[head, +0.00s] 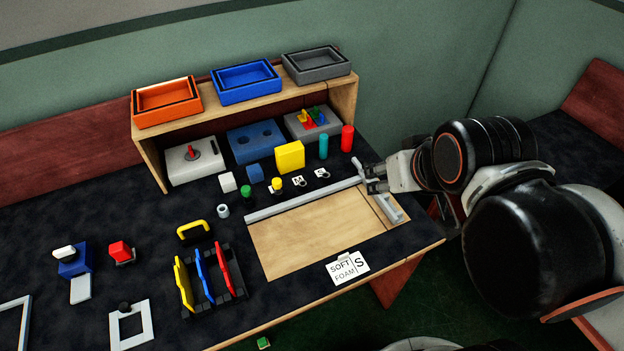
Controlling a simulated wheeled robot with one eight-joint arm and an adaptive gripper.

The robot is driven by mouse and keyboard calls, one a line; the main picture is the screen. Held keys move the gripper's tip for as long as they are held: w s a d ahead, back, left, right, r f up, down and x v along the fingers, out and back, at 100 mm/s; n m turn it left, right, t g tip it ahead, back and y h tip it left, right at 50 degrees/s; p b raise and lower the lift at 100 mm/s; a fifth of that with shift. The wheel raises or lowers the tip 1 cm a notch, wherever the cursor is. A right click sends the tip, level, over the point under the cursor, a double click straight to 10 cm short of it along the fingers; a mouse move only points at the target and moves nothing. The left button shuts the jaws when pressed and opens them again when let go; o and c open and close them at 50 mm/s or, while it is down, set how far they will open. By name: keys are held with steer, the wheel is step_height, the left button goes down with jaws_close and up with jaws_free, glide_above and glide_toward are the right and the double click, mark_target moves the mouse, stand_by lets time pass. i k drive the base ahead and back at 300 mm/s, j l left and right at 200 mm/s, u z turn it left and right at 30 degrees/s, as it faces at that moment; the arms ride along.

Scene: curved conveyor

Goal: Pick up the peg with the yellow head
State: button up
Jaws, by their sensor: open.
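A small peg with a yellow head (277,184) stands on the dark tabletop, in front of the large yellow block and beside a small green-topped piece. Its lower part is small and hard to make out. My gripper (373,179) is at the right side of the table, by the right end of the light grey bar. It is open and well to the right of the peg, with clear distance between them. I cannot tell whether its fingers touch the bar.
A grey bar (300,200) edges the wooden panel (310,237). A yellow block (290,157), teal cylinder (323,146) and red cylinder (347,138) stand behind. The wooden shelf (150,152) carries trays. A green-topped piece (247,188) and white cards (322,173) flank the peg.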

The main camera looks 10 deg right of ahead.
mark_target(276, 182)
steer(key=j+z, duration=0.3)
steer(key=j, duration=0.4)
steer(key=j+z, duration=0.3)
steer(key=j, duration=0.4)
